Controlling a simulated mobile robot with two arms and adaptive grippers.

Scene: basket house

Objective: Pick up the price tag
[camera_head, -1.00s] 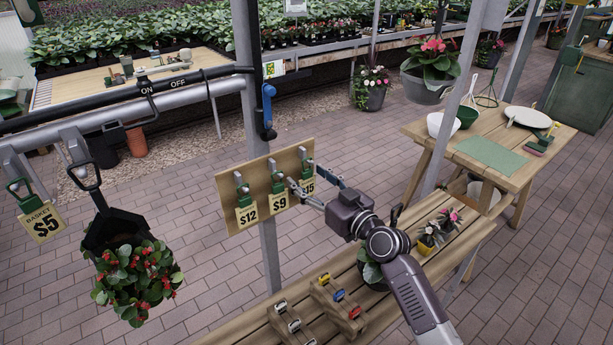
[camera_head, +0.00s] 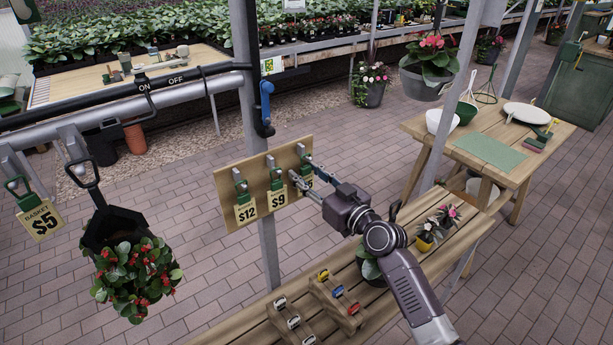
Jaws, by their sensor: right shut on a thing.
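A wooden board (camera_head: 231,184) on a post carries a row of price tags hung from green clips. The $12 tag (camera_head: 246,213) and the $9 tag (camera_head: 278,199) show clearly. The $15 price tag (camera_head: 308,182) at the right end is mostly hidden by my right gripper (camera_head: 299,170). The right gripper's two fingers reach from the right and are shut on the $15 tag, which is still at the board. My left gripper is not in view. A separate $5 basket tag (camera_head: 42,221) hangs at the far left.
A wooden bench (camera_head: 255,323) below holds small racks with coloured pieces and potted flowers (camera_head: 426,236). A hanging plant (camera_head: 138,280) is at left. A wooden table (camera_head: 488,152) is at right.

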